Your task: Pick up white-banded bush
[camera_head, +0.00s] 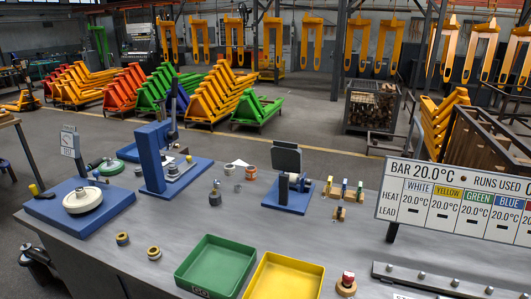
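Several small bushes stand on the grey bench, but at this size I cannot tell for sure which one has a white band. A dark grey bush (215,198) stands near the middle. Two dark bushes with yellowish tops, one (122,239) and another (154,253), stand at the front left. A small grey piece (228,170) and an orange-brown ring with a pale part (250,172) stand farther back. Neither of my grippers can be made out in this view.
A green tray (183,279) and a yellow tray (254,291) lie at the front, seemingly empty. A blue press (153,158), a blue dial stand (45,208) and a blue fixture (288,207) stand on the bench. A temperature board (392,172) and a metal bar (410,275) are at right.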

